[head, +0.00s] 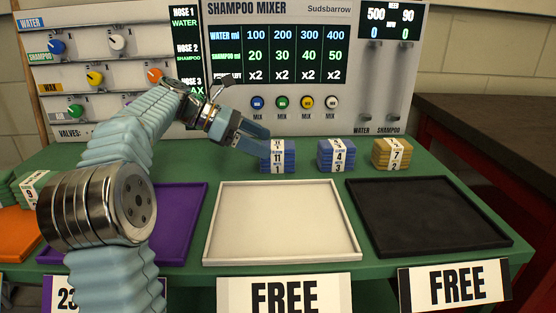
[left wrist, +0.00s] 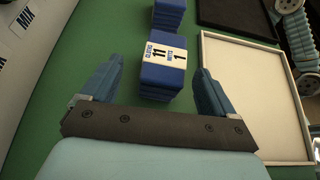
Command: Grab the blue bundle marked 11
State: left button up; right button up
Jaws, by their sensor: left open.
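The blue bundle marked 11 (head: 277,158) stands on the green counter behind the white tray, with a pale label band reading 11 and 1. In the left wrist view the same bundle (left wrist: 163,80) lies between the lines of the two fingers, with a gap on each side. My left gripper (head: 266,142) is open and empty, its fingers reaching to the bundle's upper left in the head view. In the left wrist view both fingers of this gripper (left wrist: 158,68) show apart. Whether the fingertips are at the bundle's height is hard to tell. My right gripper is not in view.
A blue bundle marked 4 (head: 336,155) and a yellow one marked 7 (head: 391,154) stand to the right. A white tray (head: 283,254), a black tray (head: 430,212) and a purple tray (head: 185,225) lie in front. The shampoo mixer panel (head: 280,110) rises behind.

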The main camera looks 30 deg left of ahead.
aim_at(273, 144)
pick_arm(q)
jog(key=b+x, duration=0.1)
jog(key=x, duration=0.3)
jog(key=shift+d, duration=0.5)
jog(key=shift+c, duration=0.3)
jog(key=c, duration=1.1)
jog(key=shift+r, duration=0.15)
